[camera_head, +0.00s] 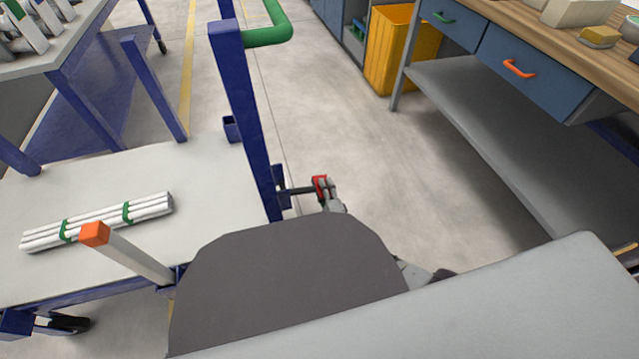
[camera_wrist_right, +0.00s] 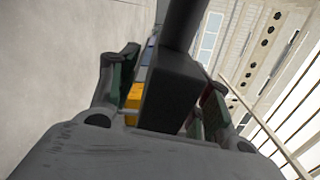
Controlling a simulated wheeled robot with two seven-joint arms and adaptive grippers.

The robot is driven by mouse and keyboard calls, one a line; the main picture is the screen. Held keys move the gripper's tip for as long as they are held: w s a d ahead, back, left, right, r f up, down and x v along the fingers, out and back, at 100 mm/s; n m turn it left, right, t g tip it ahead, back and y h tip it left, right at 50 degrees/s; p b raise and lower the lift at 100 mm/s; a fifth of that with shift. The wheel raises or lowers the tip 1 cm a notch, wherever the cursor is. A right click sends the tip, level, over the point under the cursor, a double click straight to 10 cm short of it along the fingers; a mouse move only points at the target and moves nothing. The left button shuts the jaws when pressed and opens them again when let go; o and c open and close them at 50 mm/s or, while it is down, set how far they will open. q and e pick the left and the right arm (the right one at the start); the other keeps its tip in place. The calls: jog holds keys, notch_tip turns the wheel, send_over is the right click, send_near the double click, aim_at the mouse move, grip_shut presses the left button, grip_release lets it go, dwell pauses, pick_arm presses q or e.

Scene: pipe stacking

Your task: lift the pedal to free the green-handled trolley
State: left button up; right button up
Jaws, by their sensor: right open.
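The trolley has a pale deck (camera_head: 190,135), a blue post (camera_head: 245,110) and a green handle (camera_head: 268,35) at the top in the head view. My right gripper (camera_head: 333,198) is at that end, partly hidden by my grey body. In the right wrist view my right gripper (camera_wrist_right: 170,80) is open, with a dark bar (camera_wrist_right: 172,92) between its fingers; contact cannot be told. My left gripper is out of view.
A bundle of white pipes (camera_head: 100,220) lies on the deck near a white post with an orange cap (camera_head: 95,234). A workbench with blue drawers (camera_head: 535,70) stands right, a yellow bin (camera_head: 400,48) behind. Floor (camera_head: 400,170) between trolley and workbench is clear.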

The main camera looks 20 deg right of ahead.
jog(key=shift+w, duration=0.45)
grip_shut()
